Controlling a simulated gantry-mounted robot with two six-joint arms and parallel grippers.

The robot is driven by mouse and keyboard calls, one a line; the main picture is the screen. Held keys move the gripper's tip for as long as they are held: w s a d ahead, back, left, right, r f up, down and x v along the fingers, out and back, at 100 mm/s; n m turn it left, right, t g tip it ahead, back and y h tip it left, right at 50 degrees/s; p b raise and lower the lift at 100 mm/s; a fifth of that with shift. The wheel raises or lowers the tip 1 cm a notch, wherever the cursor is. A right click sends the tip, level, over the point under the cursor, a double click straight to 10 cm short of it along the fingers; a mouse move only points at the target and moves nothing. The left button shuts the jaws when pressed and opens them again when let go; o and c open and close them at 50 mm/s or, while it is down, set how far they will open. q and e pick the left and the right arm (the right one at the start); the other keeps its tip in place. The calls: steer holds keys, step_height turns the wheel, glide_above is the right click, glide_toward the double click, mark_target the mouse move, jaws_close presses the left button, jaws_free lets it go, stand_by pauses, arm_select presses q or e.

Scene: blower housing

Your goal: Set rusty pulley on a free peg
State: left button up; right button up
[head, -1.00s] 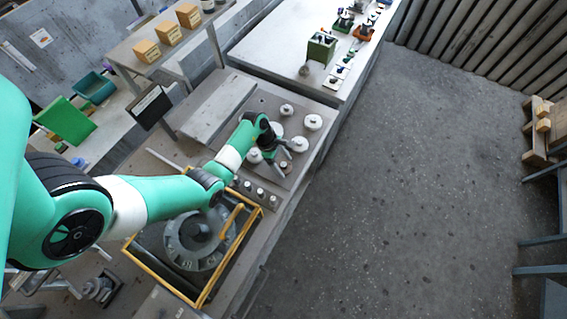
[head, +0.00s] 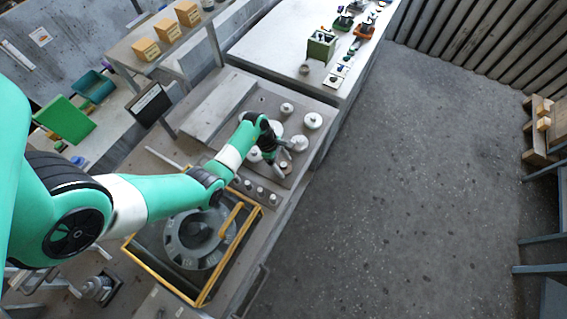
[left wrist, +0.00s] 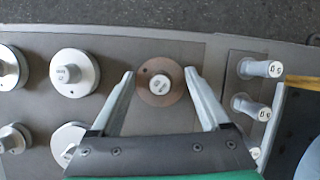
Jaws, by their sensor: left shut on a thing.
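The rusty pulley (left wrist: 150,99) is a flat brown disc in the left wrist view, lying between the two fingers of my left gripper (left wrist: 160,74). A silver round end with a label shows in its middle; I cannot tell whether this is a peg. In the head view, my left gripper (head: 279,159) is low over the grey plate (head: 262,101) and partly hides the pulley. Several labelled pegs (left wrist: 257,110) stand bare in a row on a strip at the right of the left wrist view. My right gripper is not in view.
Several pale pulleys (left wrist: 76,72) sit on the same plate, close to the left finger. A yellow frame (head: 208,288) around a grey round housing (head: 183,247) stands near the peg strip. A long table (head: 272,52) with small parts lies beyond.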

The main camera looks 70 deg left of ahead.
arm_select(q)
steer(key=shift+f, duration=0.15)
stand_by(0.3)
steer(key=shift+f, duration=0.35)
steer(key=o, duration=1.3)
step_height(320, 180, up, 8)
steer(key=p, duration=0.7)
steer(key=shift+f+p, duration=0.1)
steer(key=shift+p, duration=0.3)
steer(key=shift+f, duration=0.15)
